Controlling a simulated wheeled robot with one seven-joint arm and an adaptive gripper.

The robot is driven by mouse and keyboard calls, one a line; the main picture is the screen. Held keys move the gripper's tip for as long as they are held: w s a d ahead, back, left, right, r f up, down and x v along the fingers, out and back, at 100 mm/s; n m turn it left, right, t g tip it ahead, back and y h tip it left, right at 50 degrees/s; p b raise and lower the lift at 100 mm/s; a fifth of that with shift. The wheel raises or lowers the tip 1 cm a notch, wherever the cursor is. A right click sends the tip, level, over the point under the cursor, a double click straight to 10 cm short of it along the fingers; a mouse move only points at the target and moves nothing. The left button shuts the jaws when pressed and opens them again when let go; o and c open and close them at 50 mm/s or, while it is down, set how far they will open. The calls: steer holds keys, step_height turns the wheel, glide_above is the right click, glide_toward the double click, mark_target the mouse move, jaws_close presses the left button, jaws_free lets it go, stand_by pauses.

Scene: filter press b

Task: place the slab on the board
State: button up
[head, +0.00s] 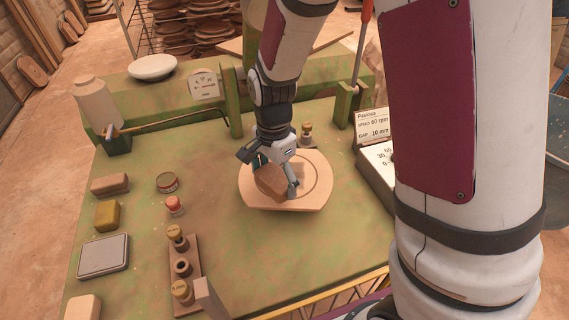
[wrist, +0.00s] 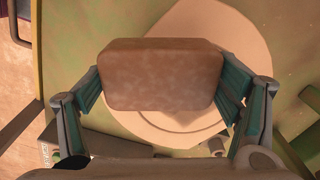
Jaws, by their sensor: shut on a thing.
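The slab (wrist: 162,75) is a brown block with rounded edges, held between the two fingers of my gripper (wrist: 165,88). In the head view the slab (head: 271,184) is partly hidden by my gripper (head: 276,178). The board (head: 250,196) is a pale round wooden disc with a flat front edge and a ring line on its face. It lies on the green table. In the wrist view the slab covers much of the board (wrist: 205,18). The slab is over the board's middle; I cannot tell whether it touches it.
The green table (head: 225,255) is clear in front of the board. A small brass-topped piece (head: 306,133) stands just behind the board. A sign (head: 375,125) stands at right.

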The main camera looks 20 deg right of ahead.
steer(key=w+d, duration=0.1)
steer(key=w, duration=0.1)
steer(key=w+d, duration=0.4)
steer(key=w, duration=0.1)
steer(key=shift+f, duration=2.15)
steer(key=o, duration=1.5)
steer(key=shift+f, duration=0.15)
